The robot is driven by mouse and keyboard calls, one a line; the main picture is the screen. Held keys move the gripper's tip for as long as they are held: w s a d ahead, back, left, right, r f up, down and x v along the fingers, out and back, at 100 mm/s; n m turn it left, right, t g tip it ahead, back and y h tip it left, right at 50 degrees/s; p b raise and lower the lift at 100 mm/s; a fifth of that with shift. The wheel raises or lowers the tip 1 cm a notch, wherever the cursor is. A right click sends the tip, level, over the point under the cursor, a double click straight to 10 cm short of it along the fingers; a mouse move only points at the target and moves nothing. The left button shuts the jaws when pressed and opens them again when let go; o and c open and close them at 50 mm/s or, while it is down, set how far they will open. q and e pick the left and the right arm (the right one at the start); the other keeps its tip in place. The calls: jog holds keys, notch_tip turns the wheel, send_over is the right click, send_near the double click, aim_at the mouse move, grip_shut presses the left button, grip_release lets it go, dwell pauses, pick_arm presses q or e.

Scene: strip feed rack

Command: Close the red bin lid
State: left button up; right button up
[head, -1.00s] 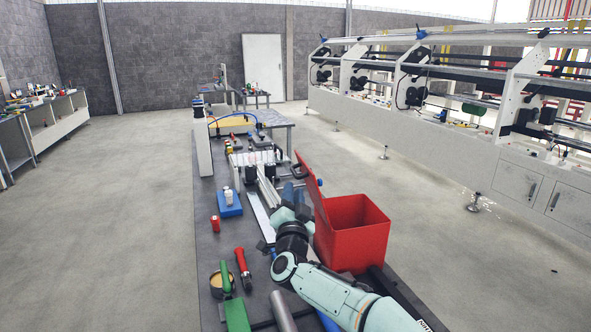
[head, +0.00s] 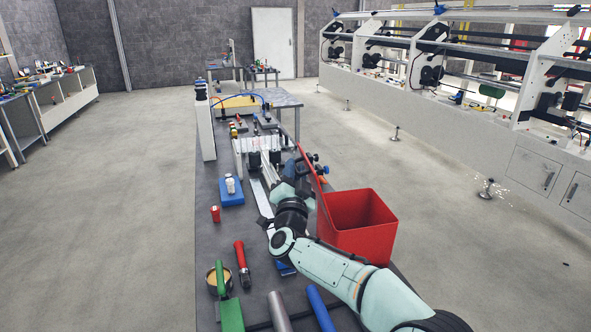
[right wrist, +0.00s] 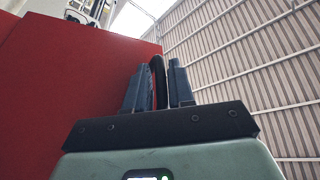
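The red bin (head: 358,243) stands at the right edge of the bench, its top uncovered. Its red lid (head: 312,187) stands up, tilted, along the bin's left side. In the head view my right gripper (head: 281,183) is on the left of the lid, its fingertips hard to make out. In the right wrist view the red lid (right wrist: 70,85) fills the left side. There the two fingers of the right gripper (right wrist: 158,88) stand close on both sides of a thin dark, red-edged part at the lid's border, with hardly any gap. My left gripper is not in view.
The bench (head: 208,255) carries a blue block (head: 230,198) with a white bottle, a red can (head: 215,214), a red-handled tool (head: 240,254), a round tin and green and blue handles. Floor (head: 460,240) is clear right of the bin.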

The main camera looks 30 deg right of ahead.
jog(key=shift+a, duration=0.1)
grip_shut()
jog(key=shift+s+r, duration=0.1)
